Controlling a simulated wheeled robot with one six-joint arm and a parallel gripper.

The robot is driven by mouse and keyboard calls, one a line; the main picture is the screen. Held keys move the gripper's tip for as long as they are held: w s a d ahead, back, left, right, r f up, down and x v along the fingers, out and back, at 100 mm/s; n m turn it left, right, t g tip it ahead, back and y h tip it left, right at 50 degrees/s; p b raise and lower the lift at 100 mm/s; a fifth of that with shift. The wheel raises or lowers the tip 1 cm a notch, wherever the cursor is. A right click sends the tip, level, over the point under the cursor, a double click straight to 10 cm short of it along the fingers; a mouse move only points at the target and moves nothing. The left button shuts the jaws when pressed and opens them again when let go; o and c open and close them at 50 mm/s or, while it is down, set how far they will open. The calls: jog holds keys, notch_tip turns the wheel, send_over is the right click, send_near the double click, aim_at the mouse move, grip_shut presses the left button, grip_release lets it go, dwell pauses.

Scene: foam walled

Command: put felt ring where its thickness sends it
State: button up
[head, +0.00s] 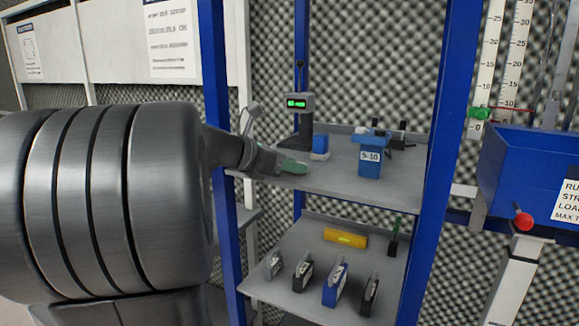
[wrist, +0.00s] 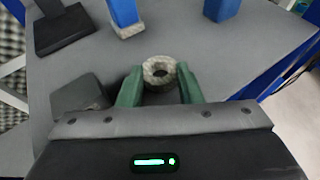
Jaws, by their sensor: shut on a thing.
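The grey, speckled felt ring (wrist: 159,64) sits between the green fingertips of my gripper (wrist: 158,84) in the wrist view, its hole facing the camera. My gripper (head: 293,166) is shut on it, low over the left part of the upper shelf (head: 335,182). The ring cannot be made out in the head view. A gauge with a green lit display (head: 300,103) stands behind the gripper; its reading is too small to tell. A blue container marked "9-10" (head: 370,165) stands to the right on the same shelf.
A blue block on a pale base (head: 320,147) stands near the gauge. Blue posts flank the shelves. The lower shelf (head: 300,305) holds several upright dark and blue holders (head: 335,284) and a yellow piece (head: 345,238). The upper shelf's front is clear.

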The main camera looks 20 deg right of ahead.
jog(key=shift+f, duration=0.2)
jog(key=o, duration=1)
jog(key=shift+r, duration=0.15)
jog(key=shift+a+r, duration=0.1)
jog(key=shift+r, duration=0.05)
jog(key=shift+a+r, duration=0.15)
jog(key=shift+a, duration=0.25)
jog(key=v, duration=1.1)
jog(key=shift+s, duration=0.15)
jog(key=shift+d, duration=0.15)
